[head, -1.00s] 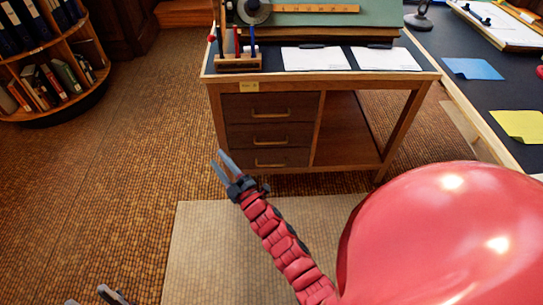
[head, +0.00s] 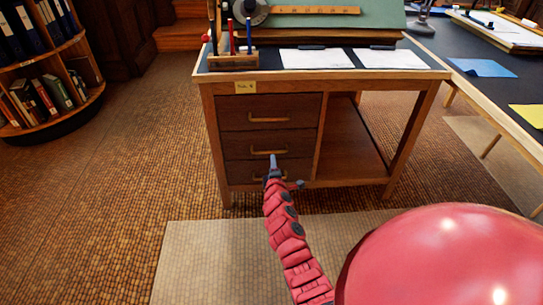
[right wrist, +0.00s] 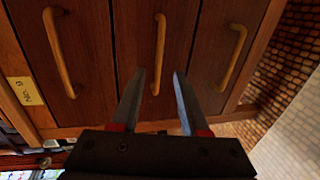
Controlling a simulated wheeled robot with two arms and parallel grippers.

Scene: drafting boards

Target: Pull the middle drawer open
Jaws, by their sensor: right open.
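The wooden desk (head: 213,130) has a stack of three drawers on its left side. The middle drawer (head: 238,145) looks shut, flush with the others, and carries a wooden bar handle (head: 252,151). My right gripper (head: 273,158) is at the front of the drawers, just below that handle in the head view. In the right wrist view, the right gripper (right wrist: 159,72) is open. The middle handle (right wrist: 159,45) shows between and beyond its two fingertips, with no contact visible. I cannot tell the exact depth gap. My left gripper is out of view.
The top drawer handle (right wrist: 58,50) and bottom drawer handle (right wrist: 234,58) flank the middle one in the wrist view. Papers (head: 318,59) and a pen holder (head: 232,62) are on the desk. A bookshelf (head: 80,112) stands left. Floor before the desk is clear.

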